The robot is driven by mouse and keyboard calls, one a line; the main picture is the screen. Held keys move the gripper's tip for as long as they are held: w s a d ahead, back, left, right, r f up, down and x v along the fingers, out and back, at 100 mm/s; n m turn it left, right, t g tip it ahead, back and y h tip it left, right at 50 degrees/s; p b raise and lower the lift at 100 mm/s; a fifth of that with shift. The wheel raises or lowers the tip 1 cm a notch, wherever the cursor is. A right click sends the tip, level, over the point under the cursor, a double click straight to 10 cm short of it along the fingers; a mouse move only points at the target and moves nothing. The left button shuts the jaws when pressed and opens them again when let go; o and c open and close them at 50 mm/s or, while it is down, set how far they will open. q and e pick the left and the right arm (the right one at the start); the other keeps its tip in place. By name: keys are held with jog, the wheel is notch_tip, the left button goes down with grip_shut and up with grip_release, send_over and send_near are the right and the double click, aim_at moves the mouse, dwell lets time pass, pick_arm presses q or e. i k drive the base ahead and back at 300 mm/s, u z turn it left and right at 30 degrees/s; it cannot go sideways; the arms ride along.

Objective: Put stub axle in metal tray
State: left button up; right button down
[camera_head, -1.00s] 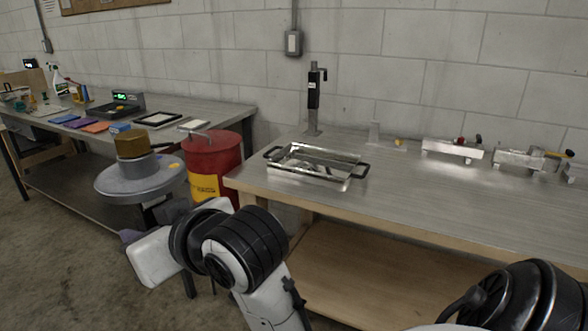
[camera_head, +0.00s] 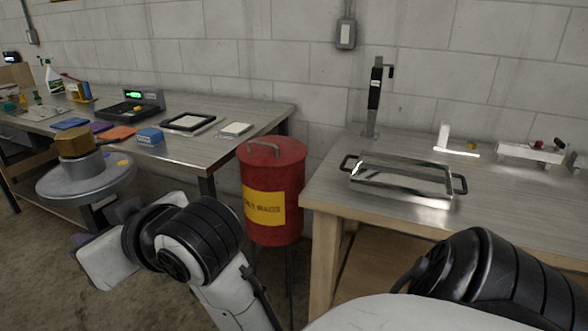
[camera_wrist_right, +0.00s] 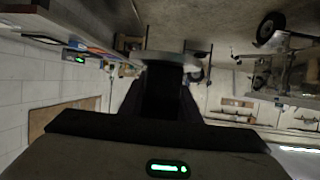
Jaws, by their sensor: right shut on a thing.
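The stub axle (camera_head: 88,183), a grey round flange with a brass-coloured block on top, is at the left in the head view. My right gripper (camera_head: 105,214) is below it and is shut on it. In the right wrist view the gripper (camera_wrist_right: 161,80) points at the grey edge of the flange (camera_wrist_right: 170,57); the grip itself is mostly hidden. The metal tray (camera_head: 388,183), shiny and rectangular with black handles, lies on the right workbench and looks empty. The stub axle is well left of the tray and apart from it. My left gripper is not in view.
The right workbench (camera_head: 330,195) has a black upright tool (camera_head: 375,98) behind the tray and metal fixtures (camera_head: 530,153) to its right. A red bin (camera_head: 272,178) stands between it and the left bench (camera_head: 230,152), which holds a scale, cloths and a spray bottle.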

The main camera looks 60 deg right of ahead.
aim_at(399, 182)
jog(key=z, duration=0.45)
jog(key=i, duration=0.9)
jog(key=z, duration=1.4)
jog(key=i, duration=0.55)
jog(key=z, duration=0.5)
